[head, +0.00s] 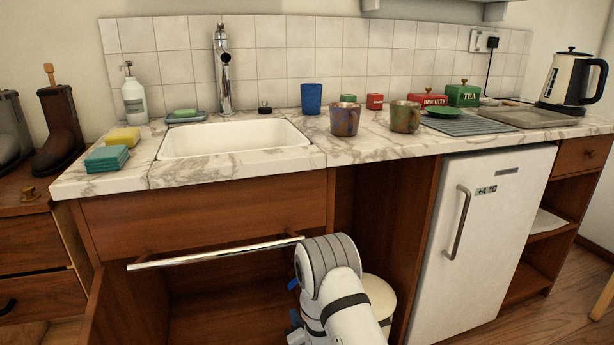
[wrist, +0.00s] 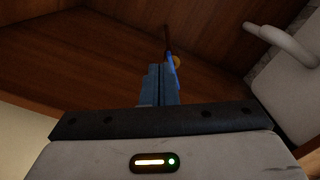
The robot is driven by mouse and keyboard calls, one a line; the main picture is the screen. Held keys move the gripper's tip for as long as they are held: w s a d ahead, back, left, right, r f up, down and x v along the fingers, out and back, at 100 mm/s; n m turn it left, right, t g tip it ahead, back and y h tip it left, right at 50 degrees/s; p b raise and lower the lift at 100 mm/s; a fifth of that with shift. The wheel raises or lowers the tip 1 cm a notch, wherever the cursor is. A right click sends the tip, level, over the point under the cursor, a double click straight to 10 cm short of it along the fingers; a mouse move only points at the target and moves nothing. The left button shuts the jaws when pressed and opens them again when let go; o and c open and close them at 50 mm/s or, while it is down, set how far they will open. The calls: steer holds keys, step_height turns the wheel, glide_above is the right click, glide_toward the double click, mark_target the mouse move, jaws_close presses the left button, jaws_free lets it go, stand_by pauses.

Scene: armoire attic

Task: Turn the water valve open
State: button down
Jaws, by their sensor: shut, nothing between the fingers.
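In the wrist view my gripper (wrist: 160,72) points into the wooden cabinet, its blue-grey fingers together with nothing between them. Just beyond the fingertips is what looks like the water valve (wrist: 173,68): a thin blue lever with a small brass-coloured part beside it. A thin reddish-brown pipe (wrist: 167,38) runs up from there. The fingers partly cover the valve, and I cannot tell whether they touch the lever. In the head view my arm reaches down at the open cabinet under the sink, and it hides most of the gripper and the valve.
In the head view a pale rod (head: 215,253) crosses the cabinet front, and a cream container (head: 379,298) is behind my arm. A white fridge (head: 485,240) stands to the right, below the counter (head: 350,152).

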steer(key=x, duration=0.7)
steer(key=shift+w, duration=0.2)
steer(key=shift+r, duration=0.25)
stand_by(0.6)
